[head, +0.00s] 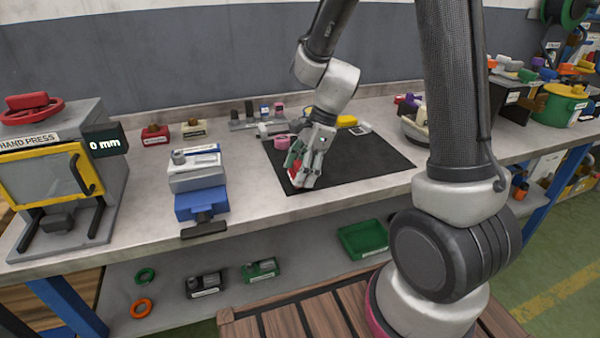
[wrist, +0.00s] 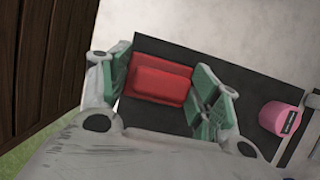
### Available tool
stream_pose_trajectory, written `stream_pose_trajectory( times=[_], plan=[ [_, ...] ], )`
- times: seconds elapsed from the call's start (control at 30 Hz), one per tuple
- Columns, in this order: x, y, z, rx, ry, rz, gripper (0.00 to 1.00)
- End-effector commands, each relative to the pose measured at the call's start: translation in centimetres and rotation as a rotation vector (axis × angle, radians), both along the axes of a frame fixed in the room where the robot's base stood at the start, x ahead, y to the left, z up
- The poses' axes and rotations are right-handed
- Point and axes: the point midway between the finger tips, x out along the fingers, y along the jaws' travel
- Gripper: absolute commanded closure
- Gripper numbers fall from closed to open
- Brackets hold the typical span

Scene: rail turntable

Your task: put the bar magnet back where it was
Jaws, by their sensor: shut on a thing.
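My gripper (head: 304,172) is low over the front left part of the black mat (head: 370,165), fingers pointing down. In the wrist view my gripper (wrist: 165,90) is shut on a red block (wrist: 158,80), which looks to be the bar magnet, though I see no markings on it. The green finger pads press its two ends. In the head view a sliver of the red block (head: 293,169) shows beside the fingers. I cannot tell whether it touches the mat.
A pink piece (head: 282,142) lies behind my gripper, also in the wrist view (wrist: 280,118). A blue vise (head: 202,200) stands left of the mat, beyond it a hand press (head: 60,150). A grey rack (head: 258,122) stands behind. The mat's right side is mostly clear.

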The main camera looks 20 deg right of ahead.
Motion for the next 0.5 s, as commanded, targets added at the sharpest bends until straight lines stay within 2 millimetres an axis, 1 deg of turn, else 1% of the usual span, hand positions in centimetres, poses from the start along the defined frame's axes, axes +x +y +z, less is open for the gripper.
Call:
stream_pose_trajectory(
  times=[0.03, 0.07, 0.4, 0.43, 0.5],
  plan=[
    [-0.05, -0.01, -0.62, 0.000, 0.003, -0.001, 0.68],
    [-0.03, -0.01, -0.82, 0.000, 0.002, -0.001, 0.68],
    [-0.02, -0.01, -1.15, 0.000, 0.000, 0.000, 0.68],
    [-0.02, -0.01, -1.15, 0.000, 0.000, 0.000, 0.34],
    [-0.02, -0.01, -1.13, 0.000, 0.000, 0.000, 0.21]
  ],
)
